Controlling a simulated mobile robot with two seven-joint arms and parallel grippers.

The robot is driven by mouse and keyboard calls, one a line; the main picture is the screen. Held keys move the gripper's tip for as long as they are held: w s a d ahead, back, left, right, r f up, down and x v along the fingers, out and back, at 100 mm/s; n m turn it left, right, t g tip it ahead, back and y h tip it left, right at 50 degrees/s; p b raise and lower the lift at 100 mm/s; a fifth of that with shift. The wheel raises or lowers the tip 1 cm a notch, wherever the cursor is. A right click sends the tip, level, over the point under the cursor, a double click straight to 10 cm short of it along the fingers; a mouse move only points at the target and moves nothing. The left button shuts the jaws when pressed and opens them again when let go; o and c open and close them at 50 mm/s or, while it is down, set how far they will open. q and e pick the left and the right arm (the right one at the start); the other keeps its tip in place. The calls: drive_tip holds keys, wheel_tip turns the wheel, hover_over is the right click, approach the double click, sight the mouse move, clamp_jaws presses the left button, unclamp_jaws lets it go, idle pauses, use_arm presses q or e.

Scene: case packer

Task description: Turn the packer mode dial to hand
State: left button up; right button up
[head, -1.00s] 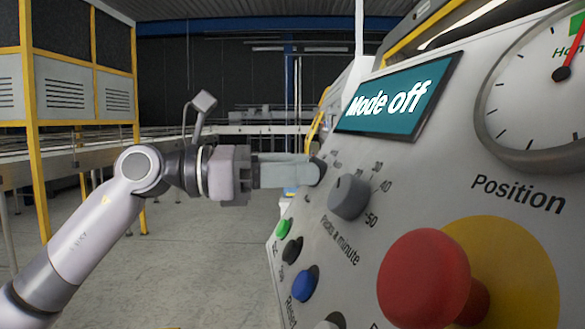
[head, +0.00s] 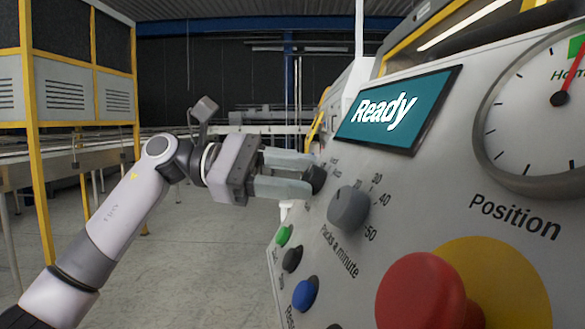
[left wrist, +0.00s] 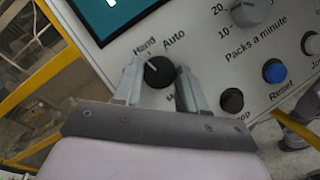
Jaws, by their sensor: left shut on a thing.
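The mode dial (left wrist: 158,72) is a small dark round knob on the grey control panel, with the words Hand and Auto printed above it in the left wrist view. A light mark on it faces the upper left, roughly toward Hand. In the head view the dial (head: 317,179) is partly covered by my fingers. My left gripper (head: 304,173) is shut on it, one finger on each side; this also shows in the left wrist view (left wrist: 158,85). The screen (head: 392,112) reads "Ready". My right gripper is not in view.
Close by on the panel are the grey packs-a-minute knob (head: 348,208), green (head: 284,235), black (head: 292,258) and blue (head: 305,293) buttons. A large red button (head: 425,290) stands out at the lower right. A round position gauge (head: 540,110) is at the upper right. The floor left of the panel is open.

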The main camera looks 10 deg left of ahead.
use_arm(q)
drive_tip(key=shift+w+r+m+g+y+p, duration=0.15)
drive_tip(key=shift+m+g+p, duration=0.2)
drive_tip(key=shift+m, duration=0.3)
drive_tip(key=shift+s+m+g+y+p, duration=0.15)
drive_tip(key=shift+m+g+p, duration=0.15)
drive_tip(key=shift+m, duration=0.35)
drive_tip(key=shift+w, duration=0.15)
drive_tip(key=o, duration=1)
drive_tip(key=shift+o, duration=0.2)
drive_tip(key=a+r+b, duration=0.1)
drive_tip(key=a, duration=0.6)
